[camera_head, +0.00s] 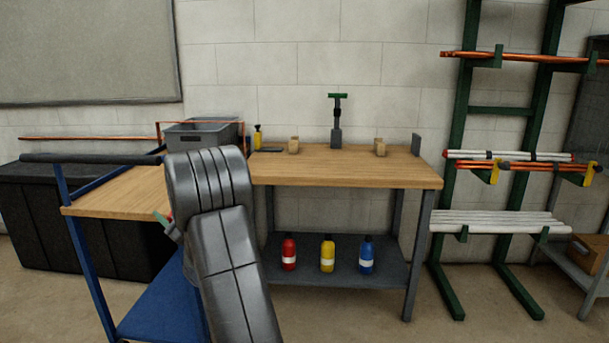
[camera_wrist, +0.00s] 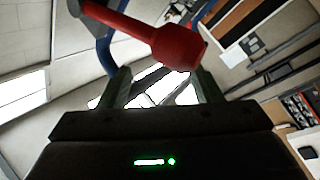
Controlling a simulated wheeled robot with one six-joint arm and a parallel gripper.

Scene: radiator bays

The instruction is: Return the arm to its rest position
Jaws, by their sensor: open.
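My gripper (camera_wrist: 163,74) shows in the wrist view with its two dark green fingers spread apart. A red rod-like thing with a thick end (camera_wrist: 178,47) lies across the view at the fingertips. I cannot tell what it is or whether the fingers touch it. In the head view my arm is folded in front of the blue cart, left of the workbench. A small green and red bit, seemingly at my gripper (camera_head: 168,226), shows at the arm's left edge. The rest of the gripper is hidden behind the arm.
The blue cart (camera_head: 110,197) stands close behind my arm. A green pipe rack (camera_head: 460,130) is at right.

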